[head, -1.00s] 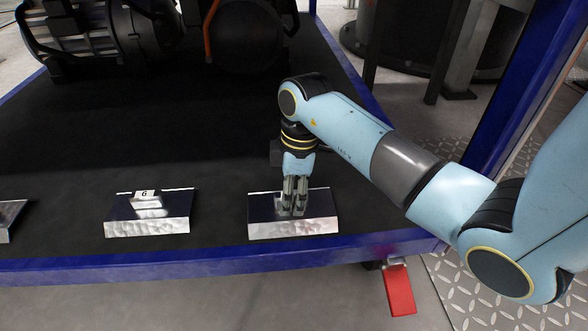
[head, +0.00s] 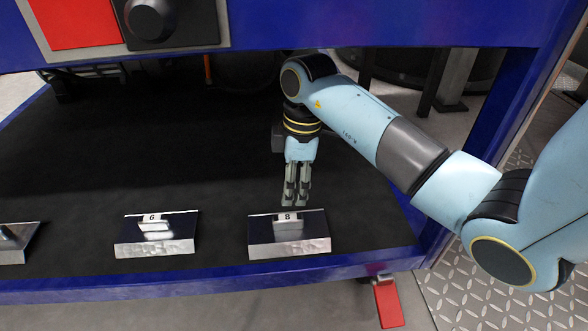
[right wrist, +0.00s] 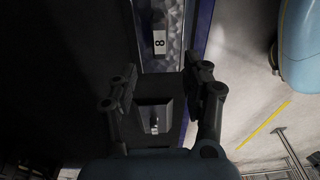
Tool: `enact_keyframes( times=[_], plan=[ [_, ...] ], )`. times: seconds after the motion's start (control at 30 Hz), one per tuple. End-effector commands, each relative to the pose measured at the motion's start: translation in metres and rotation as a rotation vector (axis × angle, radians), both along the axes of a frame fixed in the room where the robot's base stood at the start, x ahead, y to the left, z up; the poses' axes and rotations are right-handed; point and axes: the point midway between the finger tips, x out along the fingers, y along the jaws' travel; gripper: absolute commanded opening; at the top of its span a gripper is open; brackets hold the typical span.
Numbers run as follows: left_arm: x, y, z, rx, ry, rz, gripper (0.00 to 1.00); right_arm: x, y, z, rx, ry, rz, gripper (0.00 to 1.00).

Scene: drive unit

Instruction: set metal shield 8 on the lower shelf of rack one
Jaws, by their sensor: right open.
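Metal shield 8 (head: 262,249) is a shiny silver block with a white "8" label. It lies flat on the dark lower shelf (head: 221,190) of the blue rack, near the front edge. My right gripper (head: 296,204) is open and empty, pointing down just behind and above the shield in the head view. In the right wrist view, the open fingers (right wrist: 160,76) are apart from shield 8 (right wrist: 159,15), which shows beyond them with its label. My left gripper is not in view.
A similar block labelled 6 (head: 155,247) lies to the left, and part of another block (head: 18,252) is at the left edge. A blue beam with a red and grey panel (head: 75,22) crosses above. A blue post (head: 510,110) stands right. The shelf between blocks is bare.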

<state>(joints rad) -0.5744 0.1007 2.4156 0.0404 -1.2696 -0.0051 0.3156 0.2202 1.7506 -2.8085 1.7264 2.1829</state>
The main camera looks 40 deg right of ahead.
Motion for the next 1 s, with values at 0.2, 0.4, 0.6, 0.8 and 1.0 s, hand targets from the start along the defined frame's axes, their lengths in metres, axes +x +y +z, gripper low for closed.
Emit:
enact_keyframes(
  times=[0.2, 0.4, 0.6, 0.8, 1.0],
  plan=[
    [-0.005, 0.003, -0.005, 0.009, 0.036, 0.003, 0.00, 0.000, -0.002, 0.016, -0.001, -0.001, 0.000, 0.48],
    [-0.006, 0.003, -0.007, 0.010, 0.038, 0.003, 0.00, 0.008, 0.030, 0.015, 0.125, -0.123, 0.100, 0.48],
    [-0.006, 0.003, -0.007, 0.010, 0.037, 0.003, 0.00, 0.035, 0.132, 0.087, 0.552, -0.734, 0.275, 0.48],
    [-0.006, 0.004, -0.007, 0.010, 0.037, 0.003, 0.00, 0.046, 0.101, 0.200, 0.661, -1.373, -0.106, 0.48],
    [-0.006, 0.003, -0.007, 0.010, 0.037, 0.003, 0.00, -0.001, -0.016, 0.170, 0.330, -1.348, -0.780, 0.48]
  ],
)
